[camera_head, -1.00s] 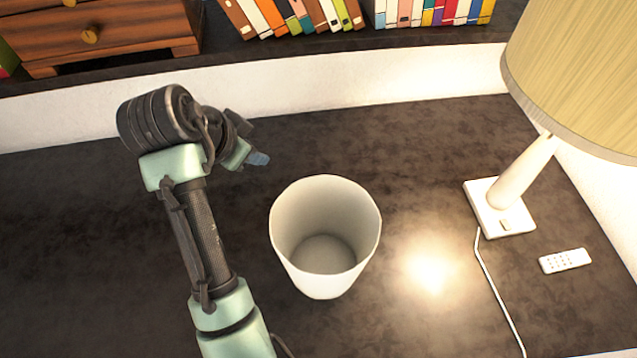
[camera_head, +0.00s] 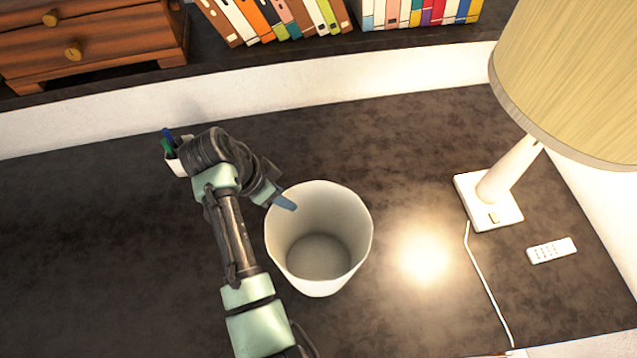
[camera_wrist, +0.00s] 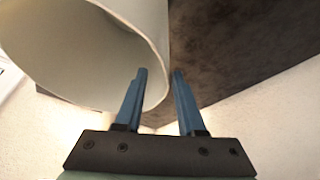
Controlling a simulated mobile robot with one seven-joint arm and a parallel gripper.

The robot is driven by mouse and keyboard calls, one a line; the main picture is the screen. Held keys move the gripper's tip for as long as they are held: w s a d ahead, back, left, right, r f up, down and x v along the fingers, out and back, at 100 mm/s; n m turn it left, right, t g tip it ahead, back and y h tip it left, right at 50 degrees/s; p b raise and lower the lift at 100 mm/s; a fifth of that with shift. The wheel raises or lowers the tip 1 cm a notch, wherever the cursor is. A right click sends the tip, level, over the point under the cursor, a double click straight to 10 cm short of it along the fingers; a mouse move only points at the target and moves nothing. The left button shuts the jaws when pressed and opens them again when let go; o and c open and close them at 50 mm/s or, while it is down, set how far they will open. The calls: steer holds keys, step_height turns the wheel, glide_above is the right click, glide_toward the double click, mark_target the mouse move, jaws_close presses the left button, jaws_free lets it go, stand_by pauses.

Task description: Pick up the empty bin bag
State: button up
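The task's bin bag shows as a white, open-topped, bin-shaped container (camera_head: 318,288). It stands upright on the dark surface and looks empty inside. In the wrist view its rim and pale inside (camera_wrist: 70,50) fill the upper left. My gripper (camera_head: 287,203) is at its upper left rim in the head view. In the wrist view my gripper's two blue fingers (camera_wrist: 159,72) are apart with nothing clamped. The left finger overlaps the opening and the right one lies over the dark surface, with the rim edge between them in the picture. I cannot tell whether they touch it.
A lamp (camera_head: 510,180) with a wide shade stands on the right, its cord (camera_head: 485,285) running forward. A white remote (camera_head: 551,250) lies near it. A pen cup (camera_head: 177,162) is behind my arm. Books (camera_head: 270,20) and a wooden drawer unit (camera_head: 95,45) line the back shelf.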

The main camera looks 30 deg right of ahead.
steer(key=shift+p+x, duration=0.4)
steer(key=shift+x, duration=1.45)
steer(key=shift+w+d, duration=0.15)
steer(key=shift+r, duration=0.1)
jaws_close()
